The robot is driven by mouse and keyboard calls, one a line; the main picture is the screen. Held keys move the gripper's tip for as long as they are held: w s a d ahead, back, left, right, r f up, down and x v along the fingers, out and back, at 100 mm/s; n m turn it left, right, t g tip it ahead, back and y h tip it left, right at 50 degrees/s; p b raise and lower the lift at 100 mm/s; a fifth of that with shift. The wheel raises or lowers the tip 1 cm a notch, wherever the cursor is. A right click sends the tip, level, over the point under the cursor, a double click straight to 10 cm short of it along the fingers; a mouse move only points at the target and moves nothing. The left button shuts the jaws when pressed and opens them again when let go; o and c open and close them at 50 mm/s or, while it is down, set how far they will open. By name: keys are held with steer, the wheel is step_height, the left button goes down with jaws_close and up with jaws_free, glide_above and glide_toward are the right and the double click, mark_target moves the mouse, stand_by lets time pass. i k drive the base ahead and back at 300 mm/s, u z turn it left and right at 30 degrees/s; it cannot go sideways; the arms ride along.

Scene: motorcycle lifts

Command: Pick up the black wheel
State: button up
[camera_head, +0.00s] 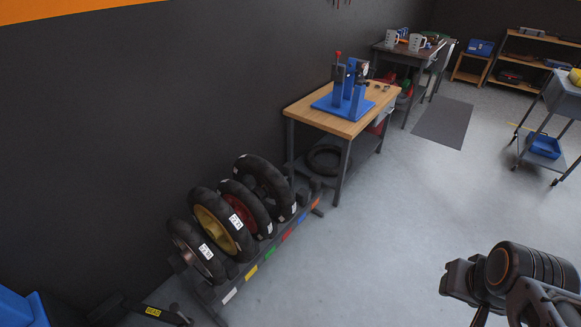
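The black wheel (274,180) stands upright at the far end of a low floor rack (256,262), against the dark wall. It has a black tyre and a dark rim, and the red-rimmed wheel (248,205) partly covers it. My arm shows at the lower right, folded and cut off by the picture edge. A dark blocky part at its left end may be my gripper (457,279). Its fingers cannot be made out, so I cannot tell whether it is open. It is far to the right of the rack, apart from the wheel.
A gold-rimmed wheel (213,230) and a grey-rimmed wheel (188,246) share the rack. A wooden-topped workbench (308,106) with a blue tool stands behind it, a loose tyre (325,158) below. A cart (567,100) is at right. The floor between rack and arm is clear.

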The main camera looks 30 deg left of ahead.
mark_target(274, 185)
steer(key=u, duration=0.25)
steer(key=i, duration=1.35)
steer(key=u, duration=1.45)
steer(key=i, duration=1)
steer(key=u, duration=0.95)
